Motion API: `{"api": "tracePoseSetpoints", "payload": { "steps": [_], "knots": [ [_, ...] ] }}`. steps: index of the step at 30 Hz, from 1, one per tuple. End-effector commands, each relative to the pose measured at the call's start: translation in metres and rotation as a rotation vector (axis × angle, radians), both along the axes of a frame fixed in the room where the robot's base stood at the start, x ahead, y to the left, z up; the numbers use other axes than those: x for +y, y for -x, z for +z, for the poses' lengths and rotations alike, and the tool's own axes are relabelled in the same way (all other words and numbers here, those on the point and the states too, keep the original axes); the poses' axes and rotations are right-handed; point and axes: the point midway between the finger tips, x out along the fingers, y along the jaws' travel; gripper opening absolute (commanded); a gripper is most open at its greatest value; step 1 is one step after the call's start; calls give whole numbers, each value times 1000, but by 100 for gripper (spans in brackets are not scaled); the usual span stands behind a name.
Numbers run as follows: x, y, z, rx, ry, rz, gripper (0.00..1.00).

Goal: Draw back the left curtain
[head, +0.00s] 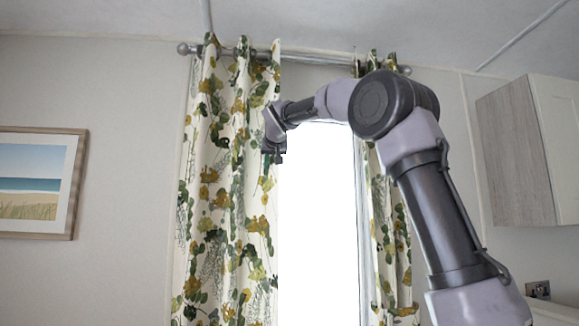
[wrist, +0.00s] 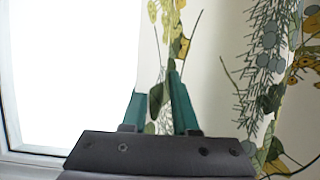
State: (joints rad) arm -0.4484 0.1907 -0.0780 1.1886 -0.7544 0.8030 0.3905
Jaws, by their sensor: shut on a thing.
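The left curtain (head: 222,190) is cream with green and yellow leaves and hangs from a grey rod (head: 300,58) on the left side of the window. My gripper (head: 272,152) is at its right edge, and its fingers are shut on that edge. In the wrist view, the two green fingers of my gripper (wrist: 163,105) stand against the left curtain (wrist: 215,70), with the fabric's edge between them. The fingertips are small and partly hidden in the head view.
The bright window (head: 318,220) is bare between the curtains. The right curtain (head: 392,240) hangs partly behind my arm. A framed beach picture (head: 38,182) is on the left wall. A wall cabinet (head: 530,150) is at the right, with a socket (head: 538,290) below.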

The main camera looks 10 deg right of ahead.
Motion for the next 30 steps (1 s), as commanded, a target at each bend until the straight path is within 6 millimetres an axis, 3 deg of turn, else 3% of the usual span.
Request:
{"api": "tracePoseSetpoints", "payload": {
  "steps": [1,6,12,18,29,30],
  "knots": [
    [19,0,0,0,0,9,0],
    [61,0,-1,0,0,6,0],
    [93,0,0,-1,-2,4,0],
    [106,0,0,0,-1,2,0],
    [107,0,0,0,0,1,0],
    [107,0,0,0,0,1,43]
  ]
}}
